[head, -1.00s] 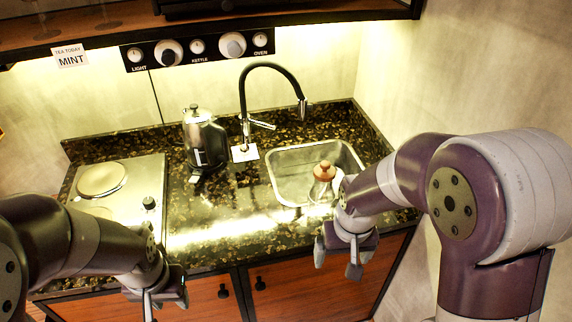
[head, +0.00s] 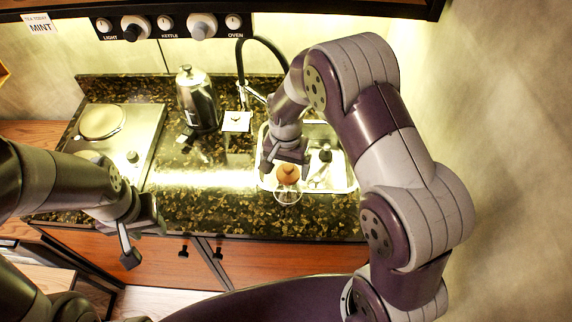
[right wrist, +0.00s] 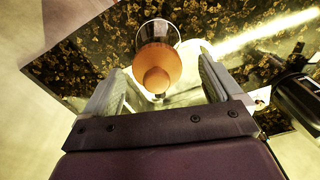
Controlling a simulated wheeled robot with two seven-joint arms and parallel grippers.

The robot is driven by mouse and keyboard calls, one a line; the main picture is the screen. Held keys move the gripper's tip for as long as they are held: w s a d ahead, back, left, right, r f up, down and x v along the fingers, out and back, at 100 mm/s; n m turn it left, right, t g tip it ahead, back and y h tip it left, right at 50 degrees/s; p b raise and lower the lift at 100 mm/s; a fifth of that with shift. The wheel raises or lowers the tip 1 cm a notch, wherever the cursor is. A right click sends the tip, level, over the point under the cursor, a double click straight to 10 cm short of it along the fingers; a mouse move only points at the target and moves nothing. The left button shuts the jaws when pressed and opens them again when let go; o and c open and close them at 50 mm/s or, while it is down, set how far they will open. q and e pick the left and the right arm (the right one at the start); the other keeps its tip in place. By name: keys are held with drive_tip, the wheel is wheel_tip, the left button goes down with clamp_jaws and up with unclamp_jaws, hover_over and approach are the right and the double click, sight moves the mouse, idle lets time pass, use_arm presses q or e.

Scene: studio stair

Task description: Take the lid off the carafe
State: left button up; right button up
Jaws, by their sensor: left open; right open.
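The carafe (head: 288,195) is clear glass and stands upright at the front edge of the sink. Its orange-brown lid (head: 288,174) has a round knob on top and sits on the carafe's mouth. My right gripper (head: 284,166) is open, directly over the lid, and partly hides it in the head view. In the right wrist view the lid (right wrist: 160,64) lies between the two spread fingers, with gaps on both sides; the glass rim (right wrist: 158,30) shows beyond it. My left gripper (head: 143,245) is open and empty, in front of the counter's left part.
A steel kettle (head: 199,100) stands left of the black tap (head: 240,62). The hob (head: 101,121) is at the left. A dark-topped item (head: 324,155) shows in the sink (head: 344,180); I cannot tell what it is. The counter left of the carafe is clear.

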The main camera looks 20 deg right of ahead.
drive_tip(key=shift+f, duration=0.35)
drive_tip(key=shift+w+d+f, duration=0.1)
drive_tip(key=shift+d+f, duration=0.05)
drive_tip(key=shift+d, duration=0.25)
drive_tip(key=c, duration=1)
drive_tip(key=shift+a, duration=0.15)
drive_tip(key=shift+c, duration=0.3)
